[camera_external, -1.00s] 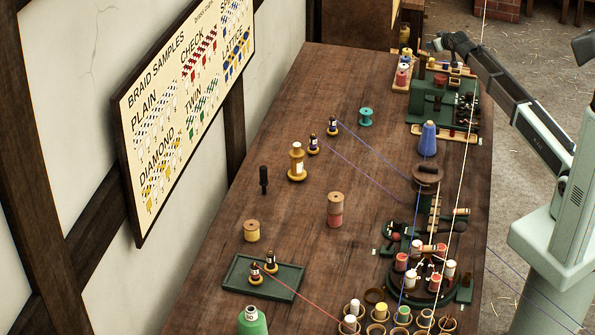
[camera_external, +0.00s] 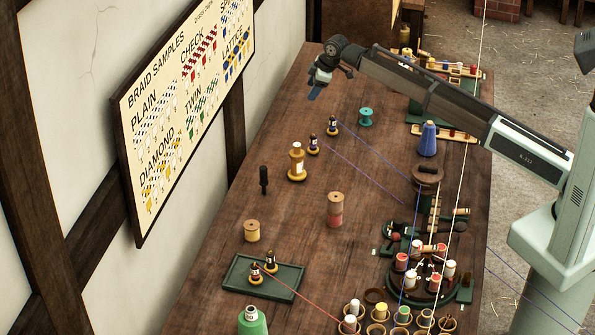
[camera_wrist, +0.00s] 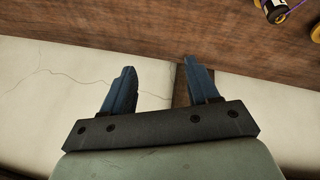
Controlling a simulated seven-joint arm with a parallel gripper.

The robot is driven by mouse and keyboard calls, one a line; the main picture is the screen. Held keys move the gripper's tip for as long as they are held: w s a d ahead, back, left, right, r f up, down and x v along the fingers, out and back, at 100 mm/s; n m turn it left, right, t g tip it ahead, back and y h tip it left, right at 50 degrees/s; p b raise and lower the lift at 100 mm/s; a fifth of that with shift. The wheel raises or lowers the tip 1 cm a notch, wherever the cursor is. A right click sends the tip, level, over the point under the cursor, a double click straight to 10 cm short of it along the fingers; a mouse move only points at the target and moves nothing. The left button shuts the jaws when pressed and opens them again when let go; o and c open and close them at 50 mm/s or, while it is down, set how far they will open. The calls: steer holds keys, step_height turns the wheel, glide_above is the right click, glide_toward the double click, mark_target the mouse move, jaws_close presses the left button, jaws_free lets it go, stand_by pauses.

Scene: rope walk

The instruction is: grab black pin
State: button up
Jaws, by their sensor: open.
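The black pin (camera_external: 263,179) stands upright on the wooden table near its left edge, left of the tan spool. It does not show clearly in the wrist view. My gripper (camera_external: 315,92) is in the air over the far left part of the table, well beyond the pin and apart from it. In the wrist view my gripper's two blue fingers (camera_wrist: 160,88) are spread with nothing between them; the wall and table edge lie behind them.
A tan spool (camera_external: 297,162) stands right of the pin. Two small dark bobbins (camera_external: 332,126) trail blue and purple threads across the table. The wall with a sample board (camera_external: 185,105) borders the left side.

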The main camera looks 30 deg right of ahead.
steer(key=s+a+r+n+g, duration=0.15)
steer(key=s+a+n, duration=0.45)
steer(key=a, duration=1)
steer(key=n+g, duration=0.2)
steer(key=g, duration=0.1)
glide_above(262, 182)
steer(key=w+d, duration=0.1)
steer(key=d, duration=0.1)
steer(key=shift+d+r+h, duration=0.1)
steer(key=shift+r+h, duration=0.2)
steer(key=shift+r, duration=0.05)
steer(key=f, duration=0.4)
steer(key=a+f, duration=0.1)
steer(key=f, duration=0.7)
steer(key=shift+s+a+f, duration=0.15)
steer(key=shift+a+f, duration=0.05)
steer(key=shift+f, duration=0.2)
jaws_close()
